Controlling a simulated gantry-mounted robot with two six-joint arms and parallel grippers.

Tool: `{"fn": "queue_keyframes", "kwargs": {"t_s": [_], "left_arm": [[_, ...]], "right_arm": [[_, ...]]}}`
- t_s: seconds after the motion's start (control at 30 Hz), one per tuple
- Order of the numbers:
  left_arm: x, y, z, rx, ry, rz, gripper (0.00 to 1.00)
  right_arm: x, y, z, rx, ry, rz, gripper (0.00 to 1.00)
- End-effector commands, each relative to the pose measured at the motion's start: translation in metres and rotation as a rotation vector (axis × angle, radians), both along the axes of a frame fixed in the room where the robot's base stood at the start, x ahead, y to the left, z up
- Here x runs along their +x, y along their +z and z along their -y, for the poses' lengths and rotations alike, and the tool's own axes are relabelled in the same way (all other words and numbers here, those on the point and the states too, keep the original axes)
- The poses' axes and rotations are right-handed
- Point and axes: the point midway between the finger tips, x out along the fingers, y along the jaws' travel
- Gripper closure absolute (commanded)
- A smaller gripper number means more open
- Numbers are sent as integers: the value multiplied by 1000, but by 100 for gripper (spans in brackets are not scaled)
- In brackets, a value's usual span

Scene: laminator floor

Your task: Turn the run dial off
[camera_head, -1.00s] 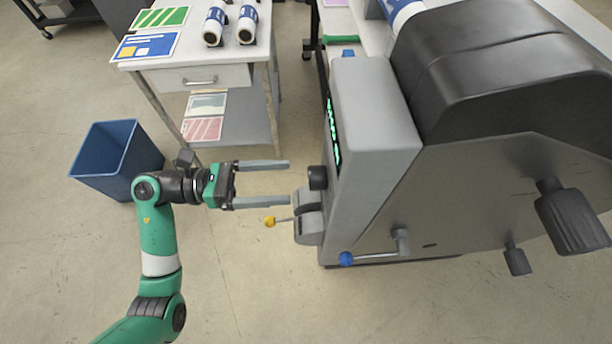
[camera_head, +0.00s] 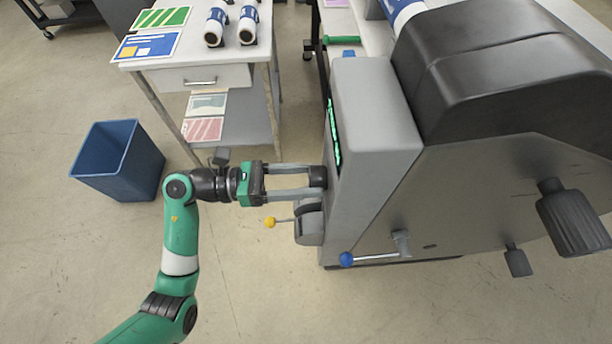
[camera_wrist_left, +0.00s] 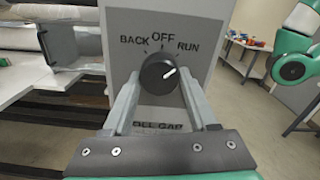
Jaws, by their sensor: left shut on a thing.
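The run dial is a round black knob (camera_wrist_left: 160,74) on the grey front panel of the laminator (camera_head: 375,110). In the left wrist view its white pointer line aims up and right, toward the RUN label (camera_wrist_left: 187,47); OFF (camera_wrist_left: 157,38) is printed above the knob and BACK to its left. My left gripper (camera_head: 314,180) is shut on the knob, one finger on each side of it. In the head view the knob (camera_head: 318,176) shows at the fingertips, below the green display.
Just below the knob, a yellow-tipped lever (camera_head: 270,222) sticks out from the panel. A blue-tipped lever (camera_head: 346,259) is lower on the machine's side. A blue bin (camera_head: 118,160) and a white table (camera_head: 190,60) stand to the left.

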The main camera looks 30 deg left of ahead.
Motion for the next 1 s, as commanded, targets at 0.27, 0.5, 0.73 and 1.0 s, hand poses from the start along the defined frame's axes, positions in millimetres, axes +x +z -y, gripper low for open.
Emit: {"fn": "queue_keyframes", "kwargs": {"t_s": [0.27, 0.5, 0.73, 1.0], "left_arm": [[0, 1, 0, -4, -1, -7, 97], [0, 4, 0, -42, -1, -69, 97], [-1, 6, 1, -123, -1, -205, 97], [-1, 7, 1, -244, -1, -402, 97]], "right_arm": [[0, 2, 0, 0, 0, 0, 50], [0, 15, 0, 0, 0, 0, 50], [0, 38, 0, 0, 0, 0, 50], [0, 68, 0, 0, 0, 0, 50]]}}
